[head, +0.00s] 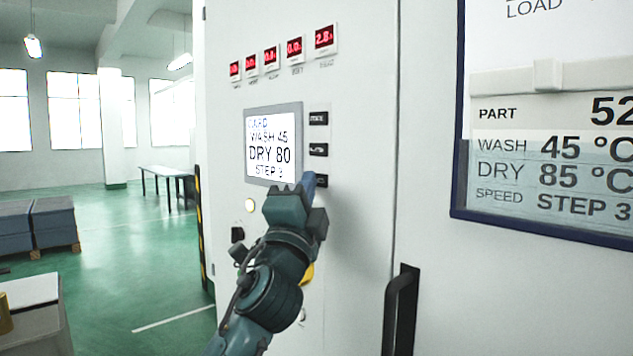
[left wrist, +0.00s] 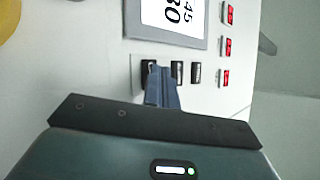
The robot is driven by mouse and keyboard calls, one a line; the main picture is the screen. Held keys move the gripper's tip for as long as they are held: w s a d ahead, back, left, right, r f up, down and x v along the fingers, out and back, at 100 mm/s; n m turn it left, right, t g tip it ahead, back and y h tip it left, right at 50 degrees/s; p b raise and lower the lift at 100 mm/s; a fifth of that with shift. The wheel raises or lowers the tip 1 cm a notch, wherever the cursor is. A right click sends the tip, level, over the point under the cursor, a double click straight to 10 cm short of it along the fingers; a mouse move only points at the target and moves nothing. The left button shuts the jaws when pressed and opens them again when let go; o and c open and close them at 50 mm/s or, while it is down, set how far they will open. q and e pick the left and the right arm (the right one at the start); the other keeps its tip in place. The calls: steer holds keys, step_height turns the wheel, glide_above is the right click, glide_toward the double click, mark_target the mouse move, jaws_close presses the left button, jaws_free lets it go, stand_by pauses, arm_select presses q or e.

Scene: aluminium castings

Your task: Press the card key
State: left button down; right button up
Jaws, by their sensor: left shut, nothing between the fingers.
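Three black keys stand in a column right of the lit screen (head: 272,143) on the white machine panel: top key (head: 318,118), middle key (head: 318,149) and bottom key (head: 321,181). Their labels are too small to read surely, so I cannot tell which is the card key. The screen shows a card line, WASH 45, DRY 80, STEP 3. My left gripper (head: 308,181) is shut and empty, its tips at the bottom key. In the left wrist view its fingers (left wrist: 160,80) partly cover that key (left wrist: 148,70); I cannot tell whether they touch it.
Several red number displays (head: 295,48) run above the screen. A placard (head: 555,145) on the right reads WASH 45, DRY 85, STEP 3. A black door handle (head: 400,310) sticks out below it. Open green floor lies left.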

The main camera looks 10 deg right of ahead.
stand_by(0.4)
arm_select(q)
steer(key=shift+s+a+p, duration=0.35)
steer(key=shift+s+a, duration=0.1)
steer(key=shift+a, duration=0.15)
steer(key=s+a+p, duration=0.1)
steer(key=a, duration=0.1)
steer(key=s+a+p, duration=0.1)
steer(key=s+a, duration=0.1)
stand_by(0.3)
